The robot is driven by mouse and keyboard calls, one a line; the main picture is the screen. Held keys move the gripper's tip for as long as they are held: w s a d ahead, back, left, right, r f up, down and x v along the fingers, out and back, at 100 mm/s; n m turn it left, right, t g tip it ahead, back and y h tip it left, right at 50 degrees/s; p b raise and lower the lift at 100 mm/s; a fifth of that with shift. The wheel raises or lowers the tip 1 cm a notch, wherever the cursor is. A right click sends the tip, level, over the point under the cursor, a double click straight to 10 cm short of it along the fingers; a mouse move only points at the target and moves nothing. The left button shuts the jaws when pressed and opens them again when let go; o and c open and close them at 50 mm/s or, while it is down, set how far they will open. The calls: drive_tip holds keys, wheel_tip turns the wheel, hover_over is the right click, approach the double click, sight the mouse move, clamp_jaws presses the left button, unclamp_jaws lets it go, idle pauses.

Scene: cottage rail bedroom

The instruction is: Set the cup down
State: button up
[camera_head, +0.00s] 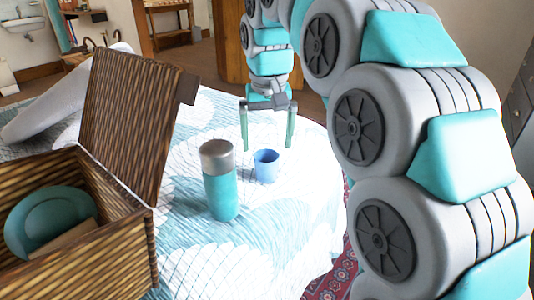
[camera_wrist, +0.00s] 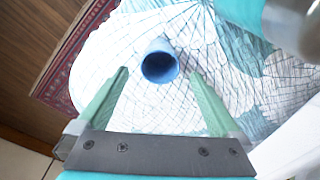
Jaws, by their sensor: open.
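A small blue cup (camera_head: 266,166) stands upright on the patterned white and teal bedspread (camera_head: 230,262). My gripper (camera_head: 267,143) is open and empty above the cup, its two fingers pointing down. In the wrist view the cup (camera_wrist: 159,62) shows its dark open mouth, beyond and between the open fingertips of my gripper (camera_wrist: 158,80). The fingers look clear of the cup there. In the head view the fingertips end near the height of its rim; I cannot tell the exact gap in depth.
A teal bottle with a grey cap (camera_head: 220,182) stands just left of the cup and also shows at the wrist view's upper right (camera_wrist: 245,12). An open wicker box (camera_head: 152,245) holds a teal plate (camera_head: 45,218). The bedspread right of the cup is clear.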

drive_tip(key=shift+s+r, duration=0.2)
drive_tip(key=shift+r, duration=1.2)
drive_tip(key=shift+s+r, duration=0.15)
drive_tip(key=shift+r, duration=1.2)
drive_tip(key=s+d+f+g, duration=0.1)
drive_tip(key=s+d+f, duration=0.4)
drive_tip(key=s+f, duration=0.3)
drive_tip(key=s+d+f+m+g, duration=0.1)
drive_tip(key=s+d+f, duration=0.4)
drive_tip(key=s, duration=0.8)
drive_tip(key=s+d+f+g, duration=0.1)
drive_tip(key=s+d+f, duration=0.4)
drive_tip(key=s+f, duration=0.5)
drive_tip(key=shift+s+f+m, duration=0.3)
drive_tip(key=shift+f, duration=0.3)
